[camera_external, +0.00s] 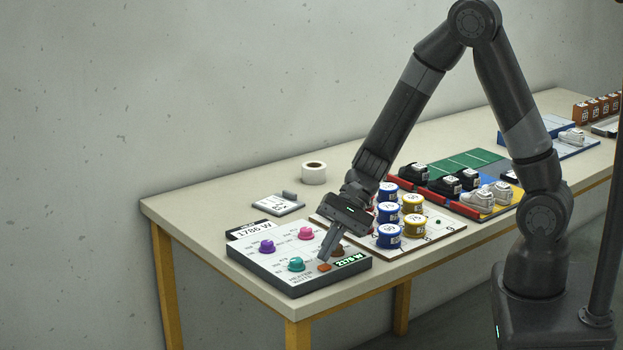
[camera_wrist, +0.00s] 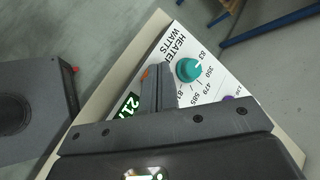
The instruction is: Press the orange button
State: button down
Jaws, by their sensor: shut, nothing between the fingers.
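The control panel (camera_external: 268,267) lies on the near left end of the table. A flat orange button (camera_external: 324,267) sits at its front edge, right of the teal knob (camera_external: 296,264). My gripper (camera_external: 323,257) is shut and empty, pointing down just behind the orange button; I cannot tell whether it touches it. A darker reddish-brown button (camera_external: 338,252) shows right behind the fingers. In the wrist view, my shut fingers (camera_wrist: 158,72) reach over the panel beside the teal knob (camera_wrist: 187,70). Only a small orange sliver (camera_wrist: 146,74) shows left of the fingertips; the rest is hidden.
A purple knob (camera_external: 267,246) and a pink knob (camera_external: 306,232) stand on the panel. A lit green display (camera_external: 352,260) is at its right. Blue and yellow tins (camera_external: 389,236) stand on a board close to the right. A white tape roll (camera_external: 314,173) is behind.

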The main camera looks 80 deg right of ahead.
aim_at(329, 264)
jog(key=shift+r, duration=2.95)
jog(key=s+r+n+h, duration=0.4)
jog(key=s+r+n, duration=0.3)
jog(key=s, duration=0.4)
jog(key=s+r+n+h, duration=0.3)
jog(key=s+r+n, duration=0.5)
jog(key=s, duration=0.3)
jog(key=shift+d+r+n+t+h, duration=0.3)
jog(key=shift+r+h, duration=0.1)
jog(key=shift+r, duration=0.35)
jog(key=c, duration=2.1)
grip_release()
